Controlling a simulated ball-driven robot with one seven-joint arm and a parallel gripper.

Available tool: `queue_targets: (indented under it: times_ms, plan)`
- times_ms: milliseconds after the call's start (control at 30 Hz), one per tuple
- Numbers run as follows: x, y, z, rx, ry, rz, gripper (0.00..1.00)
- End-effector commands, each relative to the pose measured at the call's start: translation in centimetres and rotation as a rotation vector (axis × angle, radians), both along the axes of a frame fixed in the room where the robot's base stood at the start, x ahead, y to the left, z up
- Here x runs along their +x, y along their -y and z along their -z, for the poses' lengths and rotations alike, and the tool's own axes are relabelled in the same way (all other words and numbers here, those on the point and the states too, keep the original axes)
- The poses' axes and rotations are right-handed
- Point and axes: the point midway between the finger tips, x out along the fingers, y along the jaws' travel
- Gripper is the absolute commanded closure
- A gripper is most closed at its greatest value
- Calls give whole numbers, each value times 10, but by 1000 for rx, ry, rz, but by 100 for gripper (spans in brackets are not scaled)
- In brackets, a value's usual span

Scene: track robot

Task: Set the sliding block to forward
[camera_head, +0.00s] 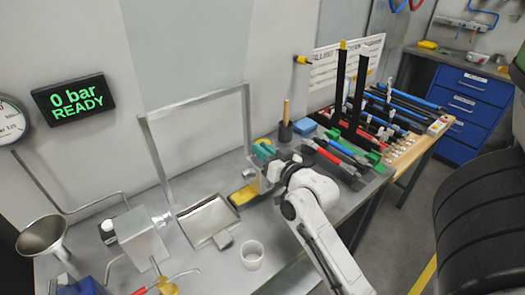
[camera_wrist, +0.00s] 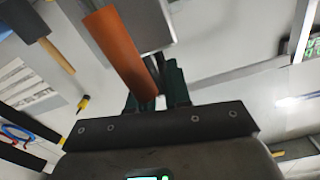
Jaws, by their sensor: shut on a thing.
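In the wrist view my gripper (camera_wrist: 157,88) is shut on an orange-brown round handle (camera_wrist: 118,50), which slants up to the left between the dark green fingers. A grey block (camera_wrist: 150,22) shows behind this handle and seems to be the sliding block. In the head view my gripper and wrist hide the handle and part of the block. I cannot tell the block's setting.
A yellow piece (camera_head: 242,195) lies beside the block. A metal tray (camera_head: 207,221) and white cup (camera_head: 252,254) are in front. A wooden-handled tool (camera_head: 286,113) stands behind, and a metal frame (camera_head: 194,101) rises behind the tray. Coloured tools (camera_head: 335,152) lie right. The display reads "0 bar READY" (camera_head: 74,104).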

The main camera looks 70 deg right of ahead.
Motion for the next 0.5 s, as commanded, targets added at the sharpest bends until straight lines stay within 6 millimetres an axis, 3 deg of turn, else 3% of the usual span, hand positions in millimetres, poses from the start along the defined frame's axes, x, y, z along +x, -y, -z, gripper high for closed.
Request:
queue_targets:
  times_ms: [200,233,400,500]
  plan:
    - [4,-5,-1,5,6,-13,100]
    - [5,-5,-1,4,6,-14,80]
    - [5,-5,-1,5,5,-14,64]
    - [5,-5,0,5,4,-13,62]
